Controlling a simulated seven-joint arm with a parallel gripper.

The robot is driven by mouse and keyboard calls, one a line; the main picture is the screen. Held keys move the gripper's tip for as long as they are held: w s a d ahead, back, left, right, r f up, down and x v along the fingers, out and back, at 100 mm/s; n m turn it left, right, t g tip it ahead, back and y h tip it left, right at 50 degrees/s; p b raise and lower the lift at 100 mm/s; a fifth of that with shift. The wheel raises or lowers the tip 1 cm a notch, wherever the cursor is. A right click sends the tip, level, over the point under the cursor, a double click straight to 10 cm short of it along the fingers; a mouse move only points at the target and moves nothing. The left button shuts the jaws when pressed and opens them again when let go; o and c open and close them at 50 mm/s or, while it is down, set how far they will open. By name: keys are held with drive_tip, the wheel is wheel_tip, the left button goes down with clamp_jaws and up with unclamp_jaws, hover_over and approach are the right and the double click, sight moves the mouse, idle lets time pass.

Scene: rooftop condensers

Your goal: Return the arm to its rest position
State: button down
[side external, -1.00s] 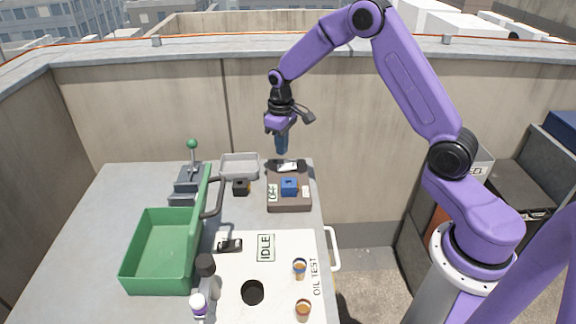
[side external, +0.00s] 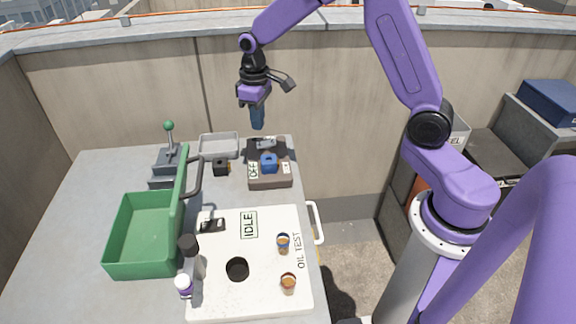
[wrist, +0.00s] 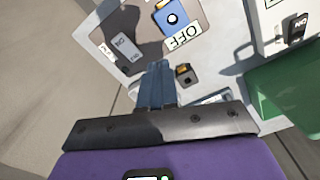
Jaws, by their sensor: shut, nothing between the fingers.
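My gripper (side external: 257,118) hangs above the far end of the bench, pointing down, with its blue fingers together and nothing between them. In the wrist view its fingers (wrist: 156,85) also show closed. Below and a little right of it is a dark box (side external: 270,181) with a blue block (side external: 269,163) on top and an OFF label. The blue block also shows in the wrist view (wrist: 173,18). The gripper is clear of the box and touches nothing that I can see.
A green bin (side external: 143,235) stands at the bench's left, near a lever with a green knob (side external: 168,126). A grey tray (side external: 218,146) lies at the back. A white IDLE panel (side external: 260,285) carries small cups (side external: 283,243) and a dark hole. A concrete wall stands behind.

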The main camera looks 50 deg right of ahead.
drive_tip(key=s+a+r+n, duration=0.2)
drive_tip(key=s+a+r, duration=0.15)
drive_tip(key=s, duration=0.45)
drive_tip(key=s+a+r+n, duration=0.2)
drive_tip(key=s+a, duration=0.2)
drive_tip(key=s, duration=0.3)
drive_tip(key=s+d+n, duration=0.3)
drive_tip(key=s+n, duration=0.1)
drive_tip(key=s, duration=1.4)
drive_tip(key=shift+d+r, duration=0.15)
drive_tip(key=shift+r, duration=0.15)
